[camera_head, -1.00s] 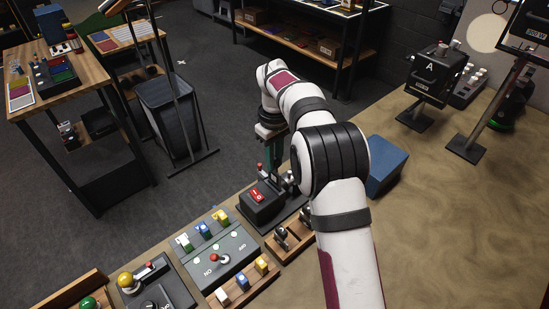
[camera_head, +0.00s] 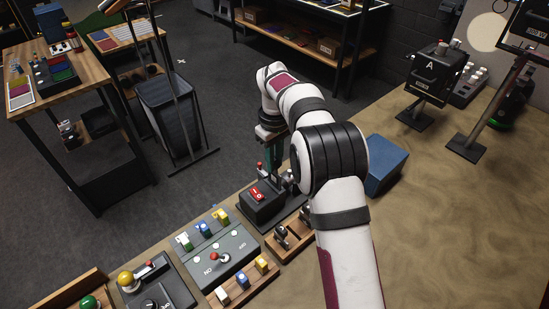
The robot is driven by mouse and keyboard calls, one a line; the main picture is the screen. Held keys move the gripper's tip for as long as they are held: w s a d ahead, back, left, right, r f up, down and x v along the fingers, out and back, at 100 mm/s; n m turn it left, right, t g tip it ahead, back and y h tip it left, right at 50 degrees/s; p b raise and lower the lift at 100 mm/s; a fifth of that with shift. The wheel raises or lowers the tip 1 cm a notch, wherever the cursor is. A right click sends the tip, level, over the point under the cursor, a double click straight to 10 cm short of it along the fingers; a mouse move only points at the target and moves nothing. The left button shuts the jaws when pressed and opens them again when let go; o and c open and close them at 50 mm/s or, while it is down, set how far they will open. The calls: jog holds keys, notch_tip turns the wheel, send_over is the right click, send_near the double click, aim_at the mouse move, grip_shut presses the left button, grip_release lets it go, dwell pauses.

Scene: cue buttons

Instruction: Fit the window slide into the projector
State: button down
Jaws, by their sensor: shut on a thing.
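My gripper (camera_head: 274,166) points down at the far side of the black box with a red switch (camera_head: 262,202). My arm partly covers it, and its fingertips are small and dark in the picture. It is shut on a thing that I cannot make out. I cannot pick out the window slide in this view. No device is clearly recognisable as the projector; a black box marked A (camera_head: 430,76) stands on a post at the back right.
A grey panel with a red-tipped lever (camera_head: 219,257) and coloured blocks lies front centre. A dark box with a yellow knob (camera_head: 126,279) is left of it. A blue box (camera_head: 387,165) stands right of my arm. The tabletop (camera_head: 455,215) at right is clear.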

aim_at(274, 174)
jog(key=shift+f, duration=2.55)
dwell(0.5)
jog(key=c, duration=0.6)
grip_release()
jog(key=shift+r, duration=3.5)
